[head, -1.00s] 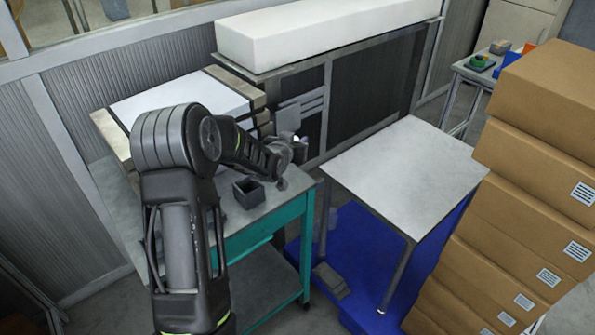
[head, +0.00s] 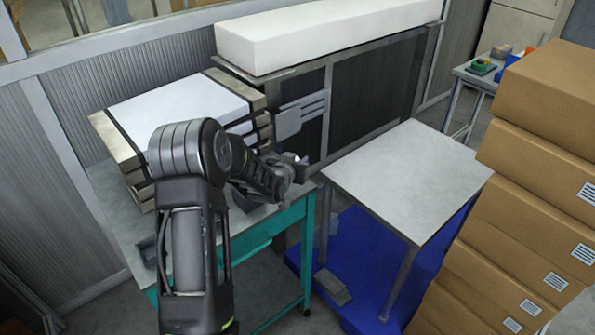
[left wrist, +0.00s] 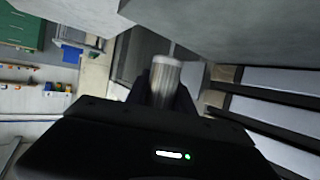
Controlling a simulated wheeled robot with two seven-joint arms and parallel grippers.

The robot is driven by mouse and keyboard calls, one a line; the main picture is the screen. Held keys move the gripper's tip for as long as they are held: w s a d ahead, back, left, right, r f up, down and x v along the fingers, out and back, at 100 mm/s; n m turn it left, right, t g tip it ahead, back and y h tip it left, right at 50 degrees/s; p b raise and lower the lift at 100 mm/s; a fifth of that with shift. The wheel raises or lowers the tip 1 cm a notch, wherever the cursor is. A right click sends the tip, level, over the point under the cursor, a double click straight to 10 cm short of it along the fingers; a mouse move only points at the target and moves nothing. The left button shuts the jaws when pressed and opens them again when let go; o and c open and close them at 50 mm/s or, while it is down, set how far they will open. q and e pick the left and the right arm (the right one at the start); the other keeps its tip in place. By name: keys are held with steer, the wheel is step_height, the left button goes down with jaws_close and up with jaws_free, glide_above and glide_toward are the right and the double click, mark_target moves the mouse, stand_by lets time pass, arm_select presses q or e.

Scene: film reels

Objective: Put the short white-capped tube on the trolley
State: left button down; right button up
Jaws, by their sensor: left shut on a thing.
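My left gripper (head: 298,168) is shut on the short white-capped tube, above the right end of the trolley in the head view. In the left wrist view the tube (left wrist: 163,85) stands up between the fingers, with its pale cap at the top and a greyish body. Its lower part is hidden by the gripper. In the head view only a small pale spot shows at the fingertips. The trolley (head: 290,218) has a grey top and a teal frame. I cannot tell whether the tube touches it. My right gripper is not in view.
A strapped stack with a white top (head: 180,105) stands on the trolley's back. A small dark box is mostly hidden behind my arm. A bare light table (head: 410,180) stands to the right, near stacked cardboard boxes (head: 535,150). A long white block (head: 325,40) lies behind.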

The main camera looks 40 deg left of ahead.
arm_select(q)
step_height(320, 180, down, 4)
steer(key=shift+r+b, duration=0.1)
steer(key=shift+b, duration=0.6)
steer(key=shift+f, duration=0.2)
steer(key=c, duration=1.1)
jaws_free()
steer(key=shift+r, duration=0.1)
steer(key=shift+r, duration=0.1)
